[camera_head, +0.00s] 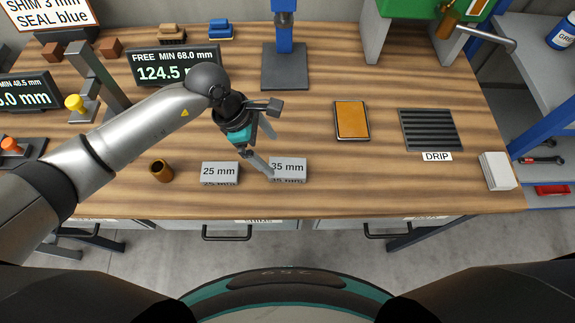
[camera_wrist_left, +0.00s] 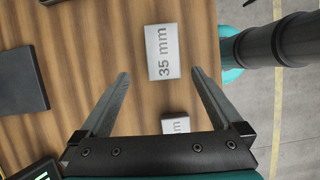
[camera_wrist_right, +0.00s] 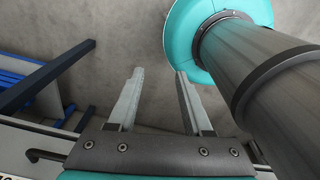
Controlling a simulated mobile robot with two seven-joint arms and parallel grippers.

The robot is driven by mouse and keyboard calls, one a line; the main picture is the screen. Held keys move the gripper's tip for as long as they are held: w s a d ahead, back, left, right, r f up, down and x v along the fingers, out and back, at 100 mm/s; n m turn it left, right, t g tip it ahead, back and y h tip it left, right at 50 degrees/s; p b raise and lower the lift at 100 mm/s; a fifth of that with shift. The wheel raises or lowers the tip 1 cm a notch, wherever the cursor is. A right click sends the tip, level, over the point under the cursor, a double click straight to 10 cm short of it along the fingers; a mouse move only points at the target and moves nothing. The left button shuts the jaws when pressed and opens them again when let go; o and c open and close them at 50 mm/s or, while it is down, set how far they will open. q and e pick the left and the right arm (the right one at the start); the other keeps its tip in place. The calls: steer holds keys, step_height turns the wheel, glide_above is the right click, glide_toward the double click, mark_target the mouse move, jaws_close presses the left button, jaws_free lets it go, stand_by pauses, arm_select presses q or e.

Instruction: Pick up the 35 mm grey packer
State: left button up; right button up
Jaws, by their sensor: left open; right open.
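The 35 mm grey packer (camera_head: 290,169) lies on the wooden bench near its front edge, its label facing up. In the left wrist view the packer (camera_wrist_left: 162,51) is ahead of the fingertips, nearer the right finger. My left gripper (camera_head: 268,152) is open and empty, above the bench just left of and behind the packer; it also shows in the left wrist view (camera_wrist_left: 160,75). The 25 mm packer (camera_head: 220,172) lies to the left of the 35 mm one. My right gripper (camera_wrist_right: 160,75) is open and empty, with floor behind it, away from the bench top.
A brown cup (camera_head: 161,170) stands left of the 25 mm packer. An orange-topped pad (camera_head: 351,119), a drip grating (camera_head: 430,129) and a white stack (camera_head: 497,171) are to the right. A blue post on a dark base (camera_head: 285,66) stands behind. The bench right of the 35 mm packer is clear.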

mark_target(282, 166)
arm_select(q)
steer(key=shift+x, duration=1.1)
steer(key=shift+d+f, duration=0.2)
steer(key=shift+f, duration=0.2)
steer(key=x, duration=0.3)
steer(key=shift+s+f+p, duration=0.15)
steer(key=shift+s+p, duration=0.15)
steer(key=shift+d+f, duration=0.3)
steer(key=shift+f, duration=0.35)
arm_select(e)
steer(key=shift+w+a+r, duration=0.1)
steer(key=shift+w+r, duration=0.25)
steer(key=shift+w, duration=0.35)
arm_select(q)
jaws_close()
arm_select(e)
steer(key=shift+s, duration=0.1)
arm_select(q)
steer(key=shift+r, duration=0.1)
